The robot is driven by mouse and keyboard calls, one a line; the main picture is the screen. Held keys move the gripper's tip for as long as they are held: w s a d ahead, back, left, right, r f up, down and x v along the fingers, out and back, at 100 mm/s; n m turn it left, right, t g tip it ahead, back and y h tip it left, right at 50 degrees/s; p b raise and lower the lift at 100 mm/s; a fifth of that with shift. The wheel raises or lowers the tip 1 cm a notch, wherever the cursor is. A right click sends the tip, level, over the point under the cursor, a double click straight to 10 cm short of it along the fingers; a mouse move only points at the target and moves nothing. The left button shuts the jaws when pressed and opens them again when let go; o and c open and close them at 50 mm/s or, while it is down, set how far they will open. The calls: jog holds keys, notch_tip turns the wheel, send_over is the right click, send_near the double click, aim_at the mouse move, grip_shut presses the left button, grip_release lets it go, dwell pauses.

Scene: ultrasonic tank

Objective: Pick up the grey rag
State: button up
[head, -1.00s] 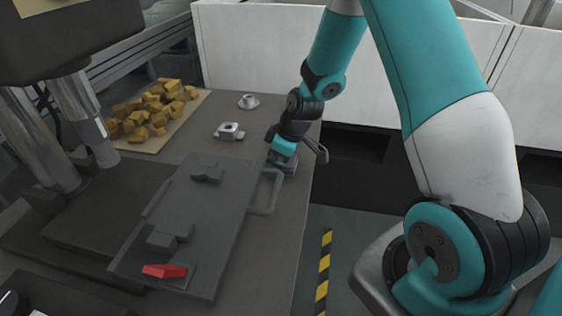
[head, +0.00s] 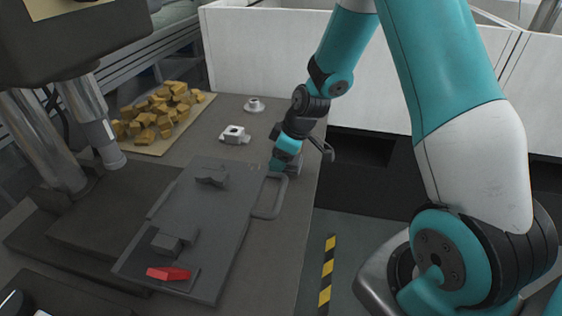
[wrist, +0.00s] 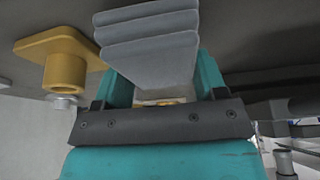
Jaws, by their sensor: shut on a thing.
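The grey rag (wrist: 148,42) shows large in the wrist view as a folded, layered grey block. It sits between the teal fingers of my gripper (wrist: 161,80), which is shut on it. In the head view my gripper (head: 279,163) is low over the right edge of the bench, beside the far right corner of the dark plate. The rag is hard to make out there, small and partly hidden by the gripper. I cannot tell from these frames whether it is clear of the bench top.
A dark plate (head: 205,225) with a loop handle (head: 271,199) and a red lever (head: 169,273) lies close to my gripper. Pale metal parts (head: 235,135) and a board of yellow blocks (head: 158,108) stand farther back. A yellow flanged piece (wrist: 65,62) shows in the wrist view.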

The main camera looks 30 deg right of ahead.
notch_tip(320, 180, up, 18)
dwell(0.3)
jog(key=shift+o, duration=1.2)
jog(key=shift+r, duration=0.1)
jog(key=shift+c, duration=0.5)
